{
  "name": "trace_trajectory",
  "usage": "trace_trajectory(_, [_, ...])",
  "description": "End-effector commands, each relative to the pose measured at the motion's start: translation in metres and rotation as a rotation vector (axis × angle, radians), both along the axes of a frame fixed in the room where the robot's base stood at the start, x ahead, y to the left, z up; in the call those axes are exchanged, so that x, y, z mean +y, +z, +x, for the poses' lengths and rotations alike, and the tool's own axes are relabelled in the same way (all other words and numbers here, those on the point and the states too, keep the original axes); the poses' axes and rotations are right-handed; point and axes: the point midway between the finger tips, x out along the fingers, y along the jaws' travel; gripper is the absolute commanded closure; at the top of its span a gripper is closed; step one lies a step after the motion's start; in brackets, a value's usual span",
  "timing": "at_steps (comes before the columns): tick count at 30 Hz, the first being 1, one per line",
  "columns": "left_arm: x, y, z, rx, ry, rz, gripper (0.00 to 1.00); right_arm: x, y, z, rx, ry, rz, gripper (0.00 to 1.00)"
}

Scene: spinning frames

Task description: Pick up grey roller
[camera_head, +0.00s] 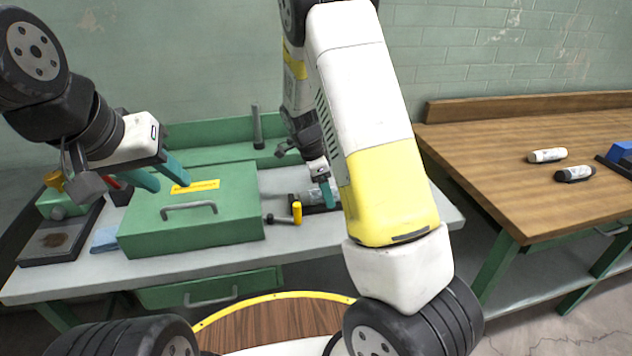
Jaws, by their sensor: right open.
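A grey roller-like cylinder (308,197) lies on the grey-topped bench, right of the green box, partly hidden by my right gripper. My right gripper (324,190), with teal fingers, points down over it; its jaws are open, and I cannot tell whether they touch it. My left gripper (162,174) is open and empty in front of the green box's upper left part. Its two teal fingers are apart.
The green box (190,236) with a handle fills the bench's middle. A small yellow-handled tool (297,212) lies beside it. The wooden table (530,195) at right holds a white roller (547,155) and a black one (574,173). My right arm blocks part of the view.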

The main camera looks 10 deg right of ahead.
Motion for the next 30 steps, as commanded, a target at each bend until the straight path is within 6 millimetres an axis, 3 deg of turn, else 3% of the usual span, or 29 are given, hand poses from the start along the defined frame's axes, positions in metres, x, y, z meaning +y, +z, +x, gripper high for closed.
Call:
trace_trajectory(5, [0.000, 0.000, 0.000, 0.000, 0.000, 0.000, 0.64, 0.000, 0.000, 0.000, 0.000, 0.000, 0.000, 0.36])
trace_trajectory(15, [0.000, 0.000, 0.000, 0.000, 0.000, 0.000, 0.64, 0.000, 0.000, 0.000, -0.001, 0.000, 0.000, 1.00])
trace_trajectory(24, [0.000, 0.000, 0.000, 0.000, 0.000, 0.000, 0.64, 0.000, 0.004, 0.001, -0.003, 0.001, 0.001, 1.00])
trace_trajectory(30, [0.000, 0.000, 0.000, 0.000, 0.000, 0.000, 0.64, 0.001, 0.036, 0.001, -0.006, 0.001, 0.002, 1.00])
